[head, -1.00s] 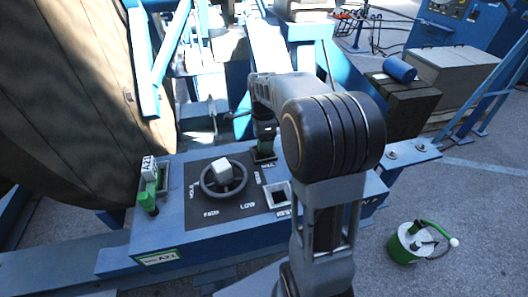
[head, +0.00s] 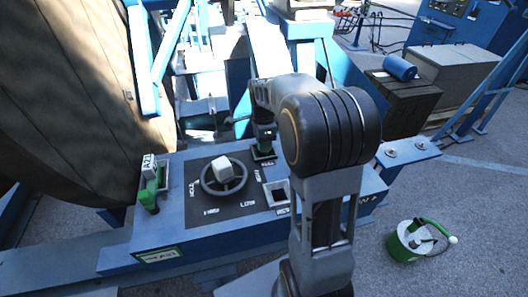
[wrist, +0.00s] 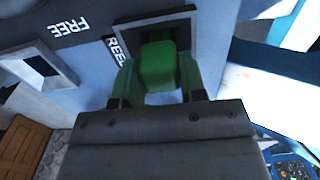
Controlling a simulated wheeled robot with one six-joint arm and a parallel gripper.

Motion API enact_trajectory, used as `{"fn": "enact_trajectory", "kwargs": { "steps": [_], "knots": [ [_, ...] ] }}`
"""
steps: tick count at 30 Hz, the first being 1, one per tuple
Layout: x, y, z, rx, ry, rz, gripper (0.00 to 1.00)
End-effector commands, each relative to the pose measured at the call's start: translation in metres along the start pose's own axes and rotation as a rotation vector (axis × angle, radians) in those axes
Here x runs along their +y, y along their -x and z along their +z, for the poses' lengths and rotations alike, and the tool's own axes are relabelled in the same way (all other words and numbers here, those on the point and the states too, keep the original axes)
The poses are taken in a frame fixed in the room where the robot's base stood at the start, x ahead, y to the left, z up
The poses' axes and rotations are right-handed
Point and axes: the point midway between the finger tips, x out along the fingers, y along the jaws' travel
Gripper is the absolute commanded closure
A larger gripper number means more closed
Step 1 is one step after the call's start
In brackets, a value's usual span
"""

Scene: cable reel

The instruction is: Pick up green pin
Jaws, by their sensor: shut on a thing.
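The green pin (wrist: 158,66) stands at the dark square socket (wrist: 183,28) marked REEL. In the wrist view it sits between the two fingers of my gripper (wrist: 157,88), and they are shut on it. In the head view, my gripper (head: 264,132) reaches down to the same socket at the back right of the blue console (head: 150,238), and a bit of green shows there. The pin's lower end is not clearly visible, so I cannot tell how deep it sits in the socket.
An empty square socket marked FREE (wrist: 40,68) lies beside it. A handwheel (head: 223,175) is at the console's middle and a green lever (head: 150,190) at its left. A green-and-white bucket (head: 409,242) stands on the floor at right. A large drum (head: 70,100) fills the left.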

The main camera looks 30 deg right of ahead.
Motion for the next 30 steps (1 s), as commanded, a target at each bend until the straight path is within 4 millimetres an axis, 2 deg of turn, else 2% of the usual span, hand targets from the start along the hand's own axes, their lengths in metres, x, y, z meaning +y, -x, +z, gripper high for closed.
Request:
{"fn": "enact_trajectory", "kwargs": {
  "steps": [1, 5, 17, 23, 30],
  "knots": [
    [0.0, 0.0, 0.0, 0.0, 0.0, 0.0, 0.87],
    [0.0, 0.0, 0.0, 0.0, 0.0, 0.0, 1.0],
    [-0.001, 0.009, 0.0, 0.0, 0.0, -0.004, 1.0],
    [-0.001, 0.033, 0.0, 0.0, 0.0, -0.006, 1.0],
    [-0.001, 0.076, 0.0, 0.0, 0.0, -0.006, 1.0]
  ]
}}
